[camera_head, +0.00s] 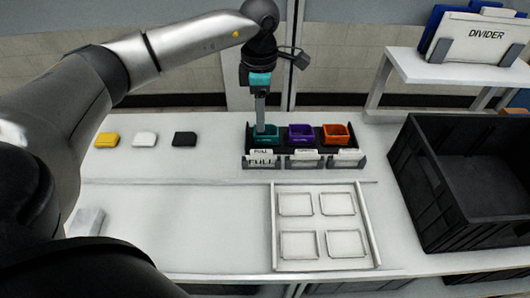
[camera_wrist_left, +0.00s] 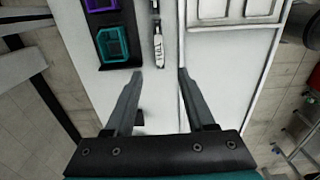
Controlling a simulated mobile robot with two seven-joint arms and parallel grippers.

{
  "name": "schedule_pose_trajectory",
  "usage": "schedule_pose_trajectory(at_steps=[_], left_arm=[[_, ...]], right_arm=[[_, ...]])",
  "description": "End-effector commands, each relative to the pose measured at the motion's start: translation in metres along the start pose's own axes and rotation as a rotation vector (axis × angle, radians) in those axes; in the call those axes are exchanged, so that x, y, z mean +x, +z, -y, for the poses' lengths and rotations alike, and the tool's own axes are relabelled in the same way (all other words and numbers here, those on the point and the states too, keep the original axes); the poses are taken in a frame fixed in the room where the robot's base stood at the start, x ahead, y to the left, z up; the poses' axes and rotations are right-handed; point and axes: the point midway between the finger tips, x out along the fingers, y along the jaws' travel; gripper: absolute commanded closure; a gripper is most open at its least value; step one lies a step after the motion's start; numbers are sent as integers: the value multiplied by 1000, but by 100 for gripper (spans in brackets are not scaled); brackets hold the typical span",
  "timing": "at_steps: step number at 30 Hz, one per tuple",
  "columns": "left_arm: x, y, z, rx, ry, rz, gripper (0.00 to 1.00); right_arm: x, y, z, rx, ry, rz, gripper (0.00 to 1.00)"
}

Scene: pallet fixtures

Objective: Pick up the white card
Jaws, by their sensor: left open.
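A white card (camera_head: 262,154) lettered "FULL" stands upright in a holder in front of the teal bin (camera_head: 265,131). Two similar white cards, a middle one (camera_head: 305,155) and a right one (camera_head: 347,155), stand in front of the purple and orange bins. My left gripper (camera_head: 260,129) points down over the teal bin, just behind the "FULL" card. In the left wrist view its two fingers (camera_wrist_left: 159,71) are spread with nothing between the tips. A lettered white card (camera_wrist_left: 158,46) shows edge-on just beyond the tips. My right gripper is not in view.
A white tray (camera_head: 268,230) with several square recesses lies in front of the bins. Yellow (camera_head: 106,139), white (camera_head: 145,139) and black (camera_head: 184,138) blocks lie at left. A large black crate (camera_head: 430,195) stands right. A raised shelf holds a "DIVIDER" rack (camera_head: 480,40).

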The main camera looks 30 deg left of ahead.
Motion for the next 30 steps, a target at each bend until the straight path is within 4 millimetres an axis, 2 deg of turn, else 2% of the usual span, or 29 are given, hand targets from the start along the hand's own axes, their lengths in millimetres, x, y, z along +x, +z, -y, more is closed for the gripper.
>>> schedule_pose_trajectory(at_steps=[1, 4, 9, 16, 24, 30], left_arm=[[14, 0, 1, -1, -5, -3, 45], [35, 0, 1, 1, -4, -2, 45], [62, 0, 0, 0, -2, -1, 45], [77, 1, 0, 1, -2, 0, 45], [115, 1, -2, 1, -3, 1, 45], [122, 1, -3, 1, 0, 2, 45]], right_arm=[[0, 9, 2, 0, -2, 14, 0], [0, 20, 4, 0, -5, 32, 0], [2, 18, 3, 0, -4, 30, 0], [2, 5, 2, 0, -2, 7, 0], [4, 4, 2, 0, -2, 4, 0], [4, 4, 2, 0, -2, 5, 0]])
